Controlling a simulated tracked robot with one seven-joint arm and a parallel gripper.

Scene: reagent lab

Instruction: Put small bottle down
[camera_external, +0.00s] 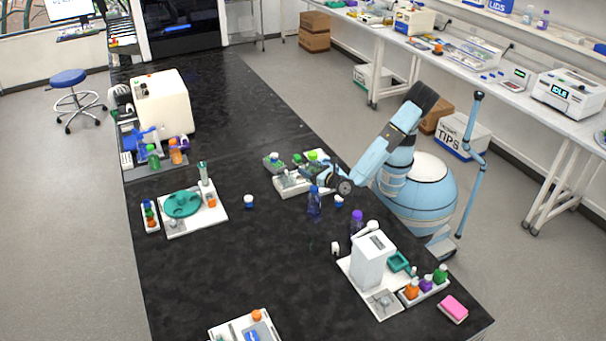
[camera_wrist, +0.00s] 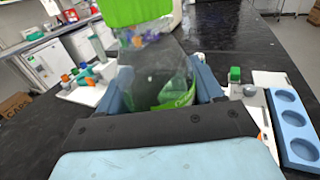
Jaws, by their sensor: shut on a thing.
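A clear small bottle with a green cap and some green near its base is held between my gripper's fingers (camera_wrist: 163,92); the bottle (camera_wrist: 155,65) fills the upper middle of the wrist view. In the external view its green cap (camera_external: 313,155) shows by my gripper (camera_external: 316,171), over or beside a white tray (camera_external: 290,187) on the dark bench. My gripper is shut on the bottle. The bottle's base is hidden in the external view, so I cannot tell whether it touches anything.
A blue-capped bottle (camera_external: 315,204) and a purple-capped bottle (camera_external: 357,220) stand on the bench (camera_external: 270,260) in front of my gripper. A blue rack with round holes (camera_wrist: 296,130) is at right in the wrist view. The bench's left middle is mostly clear.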

